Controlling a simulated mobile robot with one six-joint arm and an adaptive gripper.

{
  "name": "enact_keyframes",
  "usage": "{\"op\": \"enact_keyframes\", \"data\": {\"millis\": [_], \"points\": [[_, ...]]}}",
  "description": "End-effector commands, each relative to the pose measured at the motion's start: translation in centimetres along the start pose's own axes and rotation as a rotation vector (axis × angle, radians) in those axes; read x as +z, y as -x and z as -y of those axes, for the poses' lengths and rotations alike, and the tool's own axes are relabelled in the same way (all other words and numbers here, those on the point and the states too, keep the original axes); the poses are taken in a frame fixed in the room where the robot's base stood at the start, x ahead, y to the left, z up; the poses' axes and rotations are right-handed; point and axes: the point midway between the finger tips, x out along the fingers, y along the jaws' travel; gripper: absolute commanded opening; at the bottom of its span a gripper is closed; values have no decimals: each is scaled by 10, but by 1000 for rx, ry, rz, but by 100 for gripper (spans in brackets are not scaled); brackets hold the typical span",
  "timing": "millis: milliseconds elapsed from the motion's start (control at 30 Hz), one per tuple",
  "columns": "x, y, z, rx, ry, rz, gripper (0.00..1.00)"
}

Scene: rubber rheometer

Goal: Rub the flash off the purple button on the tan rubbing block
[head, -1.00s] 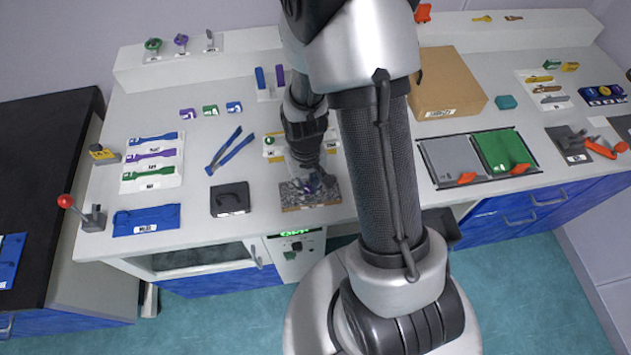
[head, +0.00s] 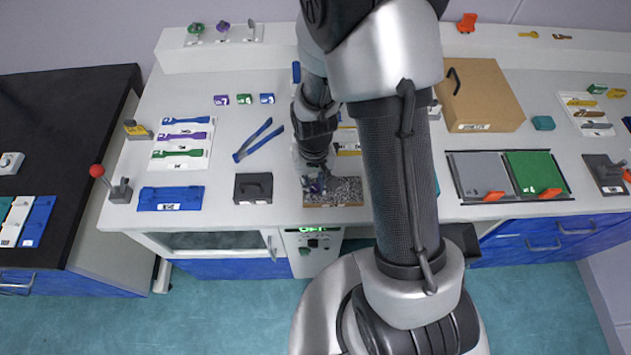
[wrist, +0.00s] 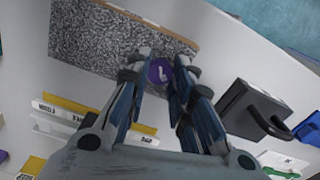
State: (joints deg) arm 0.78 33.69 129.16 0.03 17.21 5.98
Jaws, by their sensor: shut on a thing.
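My gripper (wrist: 160,82) is shut on the purple button (wrist: 159,71), which sits between the two fingertips in the wrist view. The tan rubbing block (wrist: 105,45) has a speckled grey top and a tan edge. The button is over the right part of the block's top in the wrist view; whether it touches the surface I cannot tell. In the head view my gripper (head: 314,185) is at the left end of the rubbing block (head: 347,189), near the bench's front edge. Any flash on the button is too small to see.
A dark block with a handle (head: 253,187) stands left of the rubbing block, and it also shows in the wrist view (wrist: 252,110). Blue tongs (head: 258,139) lie behind it. A blue tray (head: 171,198) lies farther left. Grey and green panels (head: 480,178) lie to the right.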

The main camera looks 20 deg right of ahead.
Motion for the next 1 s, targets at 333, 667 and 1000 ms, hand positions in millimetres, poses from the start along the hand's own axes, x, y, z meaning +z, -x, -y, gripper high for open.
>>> {"op": "enact_keyframes", "data": {"millis": [333, 667, 1000], "points": [[6, -3, -29, 0, -2, 0, 2], [11, -2, -50, 0, -4, 4, 2], [14, -1, -66, 0, -1, 3, 2]]}}
